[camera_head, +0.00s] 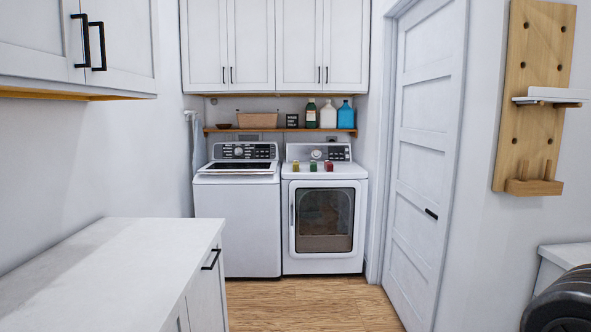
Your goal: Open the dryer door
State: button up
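The dryer (325,181) is the white machine on the right of the pair against the back wall. Its front door (323,244) has a white frame and a dark window, and it looks shut. A slim vertical handle (292,214) runs along the door's left edge. The white washer (237,228) stands close on its left, with a lid on top. My gripper is not in view, so its place relative to the door does not show.
Wood floor (310,305) in front of the dryer is clear. A white counter (105,270) fills the lower left. A white room door (425,150) is on the right. Small coloured items (313,166) stand on the dryer. A shelf (285,130) with bottles hangs above.

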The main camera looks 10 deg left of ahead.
aim_at(324, 215)
jog(key=i+j+u, duration=0.1)
jog(key=i+u, duration=0.35)
jog(key=i, duration=1.65)
jog(key=i+j, duration=0.1)
jog(key=i, duration=1.25)
jog(key=i+z, duration=0.1)
jog(key=i, duration=1.3)
jog(key=i+j, duration=0.15)
jog(key=i, duration=1.2)
